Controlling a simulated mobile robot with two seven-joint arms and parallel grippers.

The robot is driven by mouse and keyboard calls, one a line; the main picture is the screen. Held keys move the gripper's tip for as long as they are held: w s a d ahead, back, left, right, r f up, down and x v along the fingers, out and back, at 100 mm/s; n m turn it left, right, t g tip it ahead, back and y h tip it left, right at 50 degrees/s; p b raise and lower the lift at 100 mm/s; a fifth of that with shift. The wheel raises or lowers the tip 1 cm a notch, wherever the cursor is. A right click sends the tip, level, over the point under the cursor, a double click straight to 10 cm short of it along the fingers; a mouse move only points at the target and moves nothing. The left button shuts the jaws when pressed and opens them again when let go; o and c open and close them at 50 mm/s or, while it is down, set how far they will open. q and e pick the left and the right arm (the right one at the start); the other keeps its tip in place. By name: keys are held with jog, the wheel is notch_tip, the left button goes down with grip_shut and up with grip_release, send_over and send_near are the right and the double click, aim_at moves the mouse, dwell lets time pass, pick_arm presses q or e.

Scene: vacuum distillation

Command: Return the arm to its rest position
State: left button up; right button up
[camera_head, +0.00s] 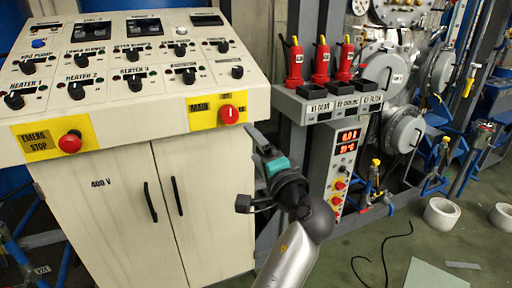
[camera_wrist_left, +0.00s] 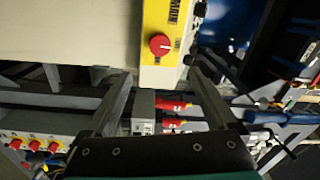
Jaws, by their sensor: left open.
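My left gripper (camera_head: 250,172) is open and empty in front of the upper right part of the control cabinet (camera_head: 110,215). Its arm rises from the bottom of the head view. One finger points up just below and right of the red main switch (camera_head: 229,114), apart from it in the picture. The left wrist view shows both fingers of the gripper (camera_wrist_left: 160,72) spread wide with nothing between them. The red main switch (camera_wrist_left: 160,44) on its yellow plate lies beyond the fingertips there. My right gripper is not in view.
The red emergency stop (camera_head: 70,142) is on the panel's left front. Right of my gripper stand a grey shelf (camera_head: 330,105) with red-handled devices (camera_head: 321,62) and a display box (camera_head: 343,165). White rolls (camera_head: 441,213) and a black cable (camera_head: 384,255) lie on the green floor.

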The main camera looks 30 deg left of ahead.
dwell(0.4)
pick_arm(q)
jog(key=w+d+f+m+h, duration=0.1)
jog(key=d+f+m+h, duration=0.15)
jog(key=f, duration=0.65)
jog(key=w+d+f+m+h, duration=0.2)
jog(key=f+h, duration=0.1)
jog(key=f, duration=0.7)
jog(key=s+d+f+g+h, duration=0.25)
jog(key=s+f, duration=0.25)
jog(key=f, duration=0.7)
jog(key=s+d+f+g+h, duration=0.1)
jog(key=s+f+h, duration=0.3)
jog(key=f, duration=0.7)
jog(key=s+f+n+g, duration=0.2)
jog(key=s+f+g, duration=0.1)
jog(key=s+f, duration=1.1)
jog(key=s+a+f+n+g, duration=0.1)
jog(key=s+f+n, duration=0.1)
jog(key=s, duration=0.6)
jog(key=s+a+f+n+g+h, duration=0.1)
jog(key=s+f, duration=0.1)
jog(key=s, duration=0.6)
jog(key=s+a+f+n+g+h, duration=0.1)
jog(key=s+f+n+g, duration=0.1)
jog(key=s, duration=0.6)
jog(key=shift+s+a+f+n, duration=0.3)
jog(key=shift+a+f+n, duration=0.05)
jog(key=shift+f, duration=0.1)
